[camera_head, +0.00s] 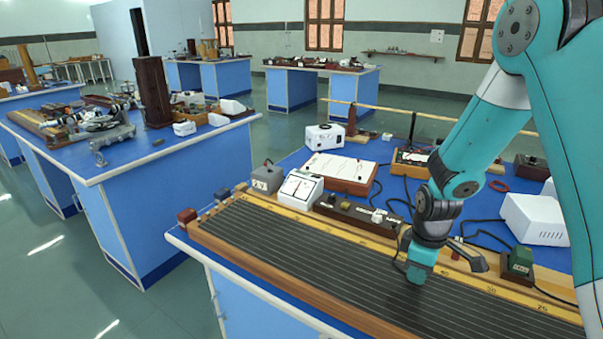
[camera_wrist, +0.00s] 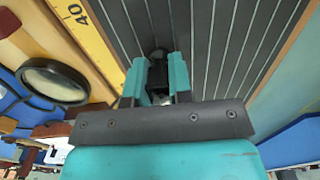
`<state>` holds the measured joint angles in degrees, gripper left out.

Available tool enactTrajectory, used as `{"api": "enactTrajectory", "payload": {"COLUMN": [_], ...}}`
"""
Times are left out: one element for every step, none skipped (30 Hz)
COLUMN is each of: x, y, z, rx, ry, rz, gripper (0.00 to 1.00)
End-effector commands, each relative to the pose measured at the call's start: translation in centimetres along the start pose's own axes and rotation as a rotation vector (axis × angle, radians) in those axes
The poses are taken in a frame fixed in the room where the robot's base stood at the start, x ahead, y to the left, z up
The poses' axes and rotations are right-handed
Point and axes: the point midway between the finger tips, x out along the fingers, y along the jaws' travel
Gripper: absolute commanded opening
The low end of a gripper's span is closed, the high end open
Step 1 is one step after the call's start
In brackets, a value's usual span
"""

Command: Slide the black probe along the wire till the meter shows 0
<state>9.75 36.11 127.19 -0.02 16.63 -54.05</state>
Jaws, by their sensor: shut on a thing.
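The long wire board (camera_head: 290,245) lies along the front edge of the blue bench, with several thin parallel wires and a yellow scale. My gripper (camera_head: 417,272) points down over the board, right of its middle. In the wrist view it is shut on the black probe (camera_wrist: 158,84), held between its teal fingers over the dark board near the scale's 40 mark. The probe is mostly hidden in the head view; I cannot tell whether its tip touches a wire. A white meter (camera_head: 300,190) with a sloped face stands behind the board's left part; its reading is too small to tell.
A dark strip box (camera_head: 352,213) and a green-topped block (camera_head: 518,262) stand behind the board. A white box (camera_head: 535,218) is at the right. Loose black leads cross the blue top. A black-rimmed round thing (camera_wrist: 55,83) is beside the scale.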

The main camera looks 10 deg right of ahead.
Motion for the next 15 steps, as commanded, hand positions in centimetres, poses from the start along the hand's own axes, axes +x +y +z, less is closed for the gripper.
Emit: {"api": "enactTrajectory", "payload": {"x": [0.39, 0.39, 0.39, 0.39, 0.39, 0.39, 0.39, 0.39, 0.38, 0.37, 0.36, 0.34, 0.33, 0.32, 0.3], "y": [-0.31, -0.31, -0.31, -0.31, -0.31, -0.31, -0.31, -0.31, -0.3, -0.29, -0.26, -0.23, -0.21, -0.19, -0.17], "z": [0.23, 0.23, 0.23, 0.23, 0.23, 0.23, 0.23, 0.23, 0.23, 0.22, 0.21, 0.19, 0.19, 0.17, 0.16], "rx": [0.0, 0.0, 0.0, 0.0, 0.0, 0.0, 0.0, 0.0, 0.0, 0.0, 0.0, 0.0, 0.0, 0.0, 0.0], "ry": [-0.008, -0.008, -0.008, -0.008, -0.008, -0.008, -0.008, -0.008, -0.008, -0.007, -0.007, -0.006, -0.006, -0.006, -0.005], "rz": [-0.01, -0.01, -0.01, -0.01, -0.01, -0.01, -0.01, -0.01, -0.01, -0.01, -0.009, -0.008, -0.007, -0.007, -0.006], "gripper": [0.0, 0.0, 0.0, 0.0, 0.0, 0.0, 0.0, 0.24, 0.34, 0.41, 0.47, 0.5, 0.5, 0.5, 0.5]}}
